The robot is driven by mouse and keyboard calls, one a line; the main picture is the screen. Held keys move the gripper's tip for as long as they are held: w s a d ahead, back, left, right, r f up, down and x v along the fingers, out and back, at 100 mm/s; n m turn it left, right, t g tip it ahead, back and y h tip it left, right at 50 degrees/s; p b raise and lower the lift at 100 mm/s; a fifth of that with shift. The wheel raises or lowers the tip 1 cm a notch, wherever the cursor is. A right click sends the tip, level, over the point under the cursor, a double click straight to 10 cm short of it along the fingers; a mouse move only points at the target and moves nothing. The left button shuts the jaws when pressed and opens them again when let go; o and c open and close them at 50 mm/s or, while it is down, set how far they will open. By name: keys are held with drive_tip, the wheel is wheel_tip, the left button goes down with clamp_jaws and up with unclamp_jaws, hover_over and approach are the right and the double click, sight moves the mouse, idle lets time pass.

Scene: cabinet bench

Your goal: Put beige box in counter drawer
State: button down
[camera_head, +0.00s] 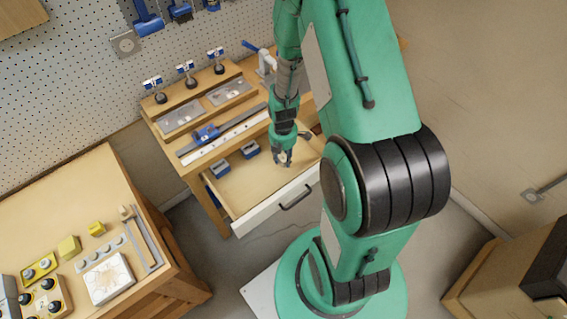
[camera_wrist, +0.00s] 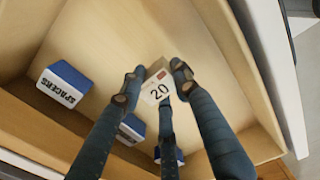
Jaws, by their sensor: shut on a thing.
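The beige box (camera_wrist: 155,88), with a white label reading "20" and a small red mark, is between the fingertips of my gripper (camera_wrist: 157,72) in the wrist view. My gripper is shut on it. The counter drawer (camera_head: 240,222) is pulled open, with its pale front and dark handle toward the lower right. In the head view my gripper (camera_head: 284,160) reaches down into the drawer area, and the box is small there between the fingers. In the wrist view the drawer floor (camera_wrist: 120,35) lies behind the box. Whether the box touches the floor is unclear.
A blue and white box marked "SPACERS" (camera_wrist: 63,84) stands in the drawer. Other blue boxes (camera_wrist: 132,129) stand along the same side, partly hidden by my fingers. The drawer floor is bare elsewhere. The counter top above holds a blue tool (camera_head: 206,133) and metal trays.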

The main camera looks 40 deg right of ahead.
sight(283, 163)
drive_tip(key=shift+f+b, duration=0.4)
drive_tip(key=shift+f, duration=1.5)
drive_tip(key=shift+f, duration=0.1)
drive_tip(key=c, duration=1.3)
unclamp_jaws()
wheel_tip(283, 163, up, 12)
drive_tip(key=p, duration=0.2)
drive_tip(key=shift+p, duration=0.35)
drive_tip(key=shift+a+r, duration=0.1)
drive_tip(key=shift+r, duration=0.1)
